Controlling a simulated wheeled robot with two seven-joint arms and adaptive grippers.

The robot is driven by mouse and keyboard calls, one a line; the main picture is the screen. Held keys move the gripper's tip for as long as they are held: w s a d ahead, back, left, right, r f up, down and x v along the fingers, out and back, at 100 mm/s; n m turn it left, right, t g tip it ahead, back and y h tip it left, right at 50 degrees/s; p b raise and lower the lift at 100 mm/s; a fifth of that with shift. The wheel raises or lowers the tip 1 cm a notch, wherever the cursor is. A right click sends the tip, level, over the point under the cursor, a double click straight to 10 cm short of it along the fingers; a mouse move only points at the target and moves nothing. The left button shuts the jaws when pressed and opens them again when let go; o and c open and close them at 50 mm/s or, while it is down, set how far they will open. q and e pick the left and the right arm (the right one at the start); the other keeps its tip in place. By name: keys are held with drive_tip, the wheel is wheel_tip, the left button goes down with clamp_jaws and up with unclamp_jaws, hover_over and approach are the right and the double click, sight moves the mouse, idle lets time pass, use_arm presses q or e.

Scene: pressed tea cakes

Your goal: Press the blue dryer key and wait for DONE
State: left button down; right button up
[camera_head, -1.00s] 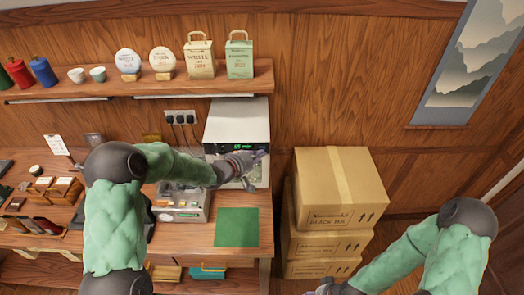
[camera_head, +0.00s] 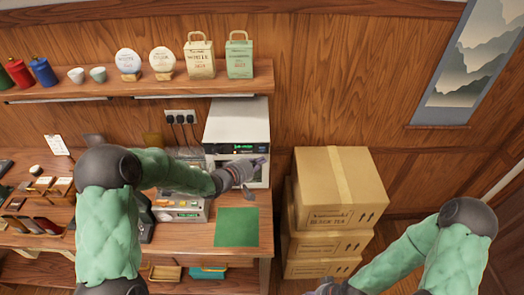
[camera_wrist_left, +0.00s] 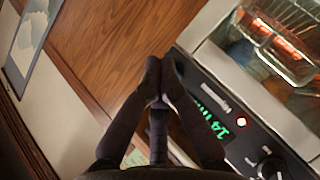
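The dryer (camera_head: 238,118) is a white box at the back right of the counter, with a dark panel and green readout (camera_head: 244,149). A glowing chamber with a glass dish (camera_wrist_left: 285,55) shows above. I cannot make out a blue key. My left gripper (camera_head: 262,162) is in front of the dryer; its fingers (camera_wrist_left: 155,68) are together and empty, beside the panel. My right gripper (camera_head: 322,289) is at the bottom edge, mostly cut off.
Stacked cartons (camera_head: 340,190) stand right of the counter. A green mat (camera_head: 237,227) lies clear in front of the dryer. A smaller device (camera_head: 180,211) sits left of the mat, partly behind my left arm. A shelf (camera_head: 150,88) with bags and canisters runs above.

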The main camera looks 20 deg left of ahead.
use_arm(q)
drive_tip(key=s, duration=0.1)
drive_tip(key=s+d, duration=0.1)
drive_tip(key=s, duration=0.1)
drive_tip(key=shift+s, duration=0.1)
idle(0.8)
